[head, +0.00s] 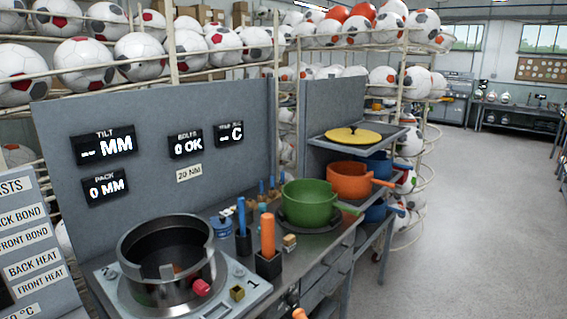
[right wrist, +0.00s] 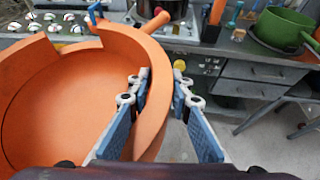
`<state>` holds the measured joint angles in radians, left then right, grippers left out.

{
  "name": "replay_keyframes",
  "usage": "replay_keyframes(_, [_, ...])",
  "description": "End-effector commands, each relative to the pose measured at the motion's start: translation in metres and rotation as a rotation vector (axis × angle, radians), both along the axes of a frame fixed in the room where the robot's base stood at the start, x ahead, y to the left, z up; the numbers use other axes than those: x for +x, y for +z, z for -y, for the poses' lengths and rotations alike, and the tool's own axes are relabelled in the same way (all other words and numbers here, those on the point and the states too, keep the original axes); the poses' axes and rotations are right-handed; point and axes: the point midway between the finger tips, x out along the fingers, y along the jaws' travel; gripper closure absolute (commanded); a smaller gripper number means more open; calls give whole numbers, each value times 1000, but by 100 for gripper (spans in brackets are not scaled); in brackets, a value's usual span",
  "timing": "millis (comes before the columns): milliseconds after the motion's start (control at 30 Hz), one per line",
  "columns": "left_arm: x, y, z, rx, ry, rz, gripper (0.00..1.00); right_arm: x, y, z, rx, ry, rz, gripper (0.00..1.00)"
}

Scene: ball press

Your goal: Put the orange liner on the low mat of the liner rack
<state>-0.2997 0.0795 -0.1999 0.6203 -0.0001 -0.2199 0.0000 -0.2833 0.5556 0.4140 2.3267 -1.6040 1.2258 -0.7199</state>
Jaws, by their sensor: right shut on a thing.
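In the right wrist view a large orange liner (right wrist: 60,110) fills the left side, tilted and seen close up. My right gripper (right wrist: 160,85) is shut on its wall, one finger inside and one outside. In the head view only a small orange tip (head: 300,314) shows at the bottom edge; I cannot tell if it is this liner. The rack (head: 340,140) stands right of the bench. It carries a yellow lid (head: 352,135) on top, another orange pot (head: 350,181) below and blue pots (head: 375,212). I cannot make out a free low mat. My left gripper is not in view.
A green pot (head: 308,203) stands on a dark round mat at the bench's right end; it also shows in the right wrist view (right wrist: 283,28). The steel press pot (head: 165,262) and tool holders (head: 268,262) stand left of it. Floor at right is clear.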

Motion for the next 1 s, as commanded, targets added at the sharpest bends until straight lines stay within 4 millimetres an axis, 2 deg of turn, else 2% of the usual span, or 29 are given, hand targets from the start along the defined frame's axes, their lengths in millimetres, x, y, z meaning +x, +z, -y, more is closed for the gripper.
replay_keyframes(567, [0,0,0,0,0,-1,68,1,5,-6,5,28,3,100])
replay_keyframes(1000, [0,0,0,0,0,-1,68,2,35,-61,4,324,5,100])
